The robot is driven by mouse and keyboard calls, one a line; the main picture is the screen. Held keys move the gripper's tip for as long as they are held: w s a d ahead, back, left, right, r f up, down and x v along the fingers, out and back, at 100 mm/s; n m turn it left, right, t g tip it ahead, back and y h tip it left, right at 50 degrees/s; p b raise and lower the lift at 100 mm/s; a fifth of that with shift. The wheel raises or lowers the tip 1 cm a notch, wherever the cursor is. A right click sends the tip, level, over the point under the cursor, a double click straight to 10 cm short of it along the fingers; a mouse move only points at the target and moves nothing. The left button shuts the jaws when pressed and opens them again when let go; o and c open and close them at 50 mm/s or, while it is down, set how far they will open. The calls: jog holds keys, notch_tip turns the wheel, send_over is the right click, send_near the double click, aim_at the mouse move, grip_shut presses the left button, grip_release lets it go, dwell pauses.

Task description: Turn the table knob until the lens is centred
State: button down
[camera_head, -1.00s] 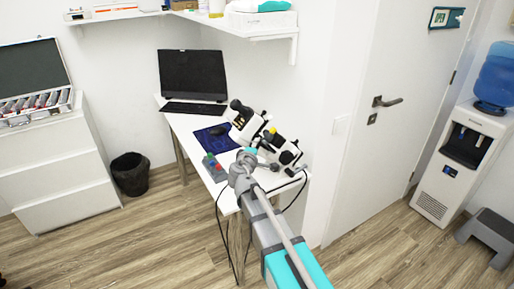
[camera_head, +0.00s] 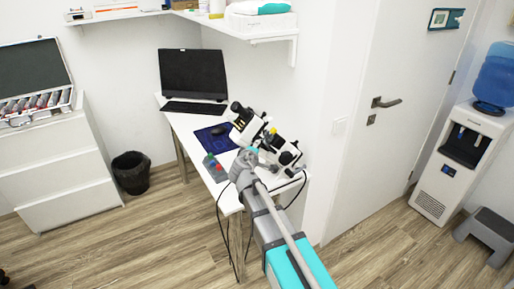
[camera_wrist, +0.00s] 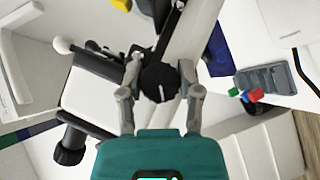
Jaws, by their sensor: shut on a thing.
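The white and black optical instrument (camera_head: 283,153) stands on the white table at its right side, by the wall. In the wrist view the round black knob (camera_wrist: 159,84) with a white mark shows on the instrument. My gripper (camera_wrist: 160,73) has one finger on each side of the knob and is shut on it. In the head view my arm hides the knob and most of my gripper. I cannot make out the lens or whether it is centred.
The white table (camera_head: 186,126) also bears a laptop-like screen (camera_head: 193,72), a keyboard (camera_head: 194,108), a dark blue mat (camera_head: 212,145) with a mouse, and a grey holder (camera_head: 216,173) with coloured pieces. Dark cables hang at the table's front.

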jog(key=shift+c, duration=1.3)
grip_release()
jog(key=shift+d, duration=0.1)
jog(key=s+d+f+m+g+h+p, duration=0.1)
jog(key=s+d+f+m+g+p, duration=0.25)
jog(key=d, duration=0.55)
jog(key=s+d+f+m+g+h, duration=0.2)
jog(key=s+d+m+g, duration=0.3)
jog(key=d, duration=0.4)
jog(key=s+d+f+m+g+y+p, duration=0.1)
jog(key=s+d+m+g+y, duration=0.1)
jog(key=s, duration=0.6)
jog(key=s+d+f+m+g+y+p, duration=0.1)
jog(key=s+d+m+g+y+p, duration=0.1)
jog(key=s, duration=0.7)
jog(key=d+m+g+y, duration=0.1)
jog(key=g, duration=0.1)
jog(key=shift+s+f+g, duration=0.15)
jog(key=shift+f+g, duration=0.05)
jog(key=shift+g, duration=0.15)
